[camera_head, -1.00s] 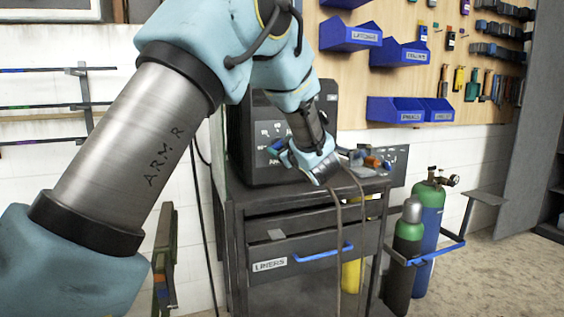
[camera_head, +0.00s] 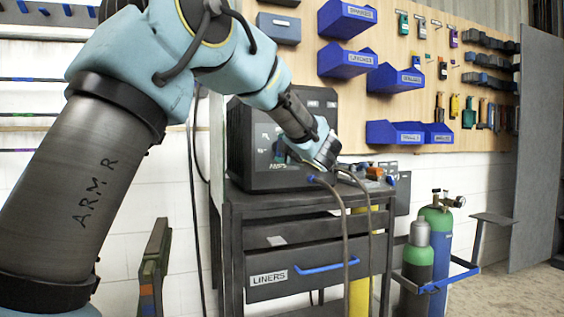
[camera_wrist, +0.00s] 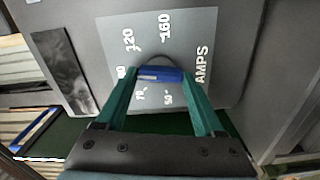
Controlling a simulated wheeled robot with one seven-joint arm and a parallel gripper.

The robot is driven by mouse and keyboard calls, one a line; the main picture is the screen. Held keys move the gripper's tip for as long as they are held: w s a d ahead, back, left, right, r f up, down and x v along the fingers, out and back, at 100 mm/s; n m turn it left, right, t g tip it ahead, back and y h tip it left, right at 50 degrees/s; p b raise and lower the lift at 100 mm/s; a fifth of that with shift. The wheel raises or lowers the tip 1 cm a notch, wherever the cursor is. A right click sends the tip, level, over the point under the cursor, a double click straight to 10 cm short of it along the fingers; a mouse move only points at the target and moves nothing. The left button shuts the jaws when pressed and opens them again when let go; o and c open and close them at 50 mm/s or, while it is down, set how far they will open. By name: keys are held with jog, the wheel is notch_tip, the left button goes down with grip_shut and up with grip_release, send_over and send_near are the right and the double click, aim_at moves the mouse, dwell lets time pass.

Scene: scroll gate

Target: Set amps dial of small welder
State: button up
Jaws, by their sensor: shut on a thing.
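The small welder (camera_head: 240,145) is a dark box standing on a dark cart. In the wrist view its grey front plate (camera_wrist: 205,35) carries the word AMPS and several numbers, among them 160 and 120. The amps dial (camera_wrist: 160,73) sits on that plate, with a blue grip part across it and a pale mark on it. My gripper (camera_wrist: 160,78) has green fingers, shut on the dial's blue part from both sides. In the head view my gripper (camera_head: 325,158) is at the welder's front, and the dial is hidden behind it.
The cart (camera_head: 300,222) has a drawer labelled LINERS with a blue handle. Cables hang over its front. Small items lie on its top at right. Gas cylinders (camera_head: 418,255) stand at right. Blue bins (camera_head: 395,82) and tools hang on the wall board.

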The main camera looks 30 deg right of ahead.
jog(key=shift+f+n+b, duration=0.15)
jog(key=shift+n+b, duration=0.65)
jog(key=shift+b, duration=0.05)
jog(key=o, duration=1.4)
jog(key=s, duration=0.3)
jog(key=s+a, duration=0.1)
jog(key=s, duration=0.6)
jog(key=shift+s+a+b, duration=0.15)
jog(key=shift+s+b, duration=0.2)
jog(key=shift+s, duration=0.1)
